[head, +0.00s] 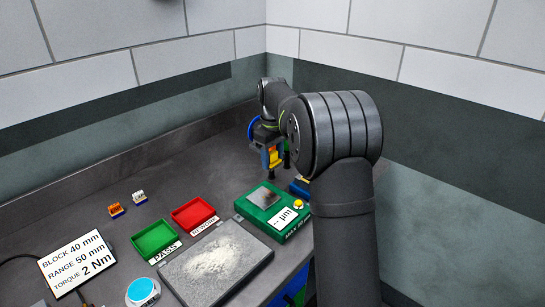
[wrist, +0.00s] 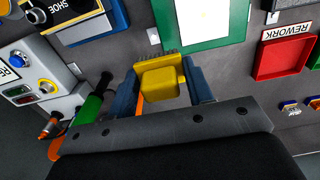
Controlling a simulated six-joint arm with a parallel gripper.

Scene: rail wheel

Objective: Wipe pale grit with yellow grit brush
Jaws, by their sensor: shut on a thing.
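Pale grit (head: 213,257) lies spread over the middle of a dark grey slab (head: 183,286) at the front of the bench in the head view. My gripper (head: 271,164) is far from it, behind the green gauge box. In the wrist view my gripper (wrist: 160,84) has its blue fingers shut on the yellow grit brush (wrist: 160,85), a small yellow block with a dark bristle edge at its far side. The brush also shows as a yellow patch between the fingers in the head view (head: 275,157). The grit is not in the wrist view.
A green gauge box (head: 259,222) stands between my gripper and the slab. A red rework tray (head: 194,215) and a green pass tray (head: 155,238) lie left of it. A grey knobbed box (wrist: 42,80) shows in the wrist view. The bench's back left is mostly clear.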

